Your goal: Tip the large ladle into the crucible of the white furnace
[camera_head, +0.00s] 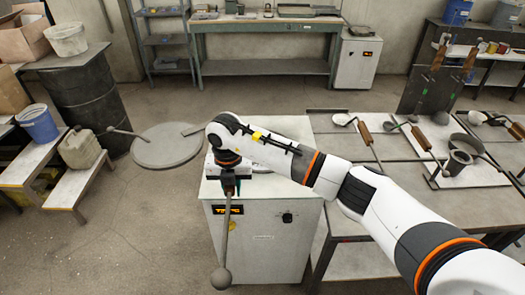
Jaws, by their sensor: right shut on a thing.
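The white furnace (265,240) stands at the lower middle, with a small orange display on its front. My right gripper (229,185) is over the front part of its top. The long thin shaft slopes down in front of the furnace to a rounded grey end, low in the view. Whether this is the large ladle I cannot tell, nor whether it holds anything. The crucible's opening is hidden behind my gripper and forearm. My left gripper is not in view.
A round grey lid-like disc (165,147) with rods lies left of the furnace. A metal table (400,205) at right carries several ladles and a cup-shaped vessel (457,163). A black drum (85,100) stands at left. The floor at lower left is clear.

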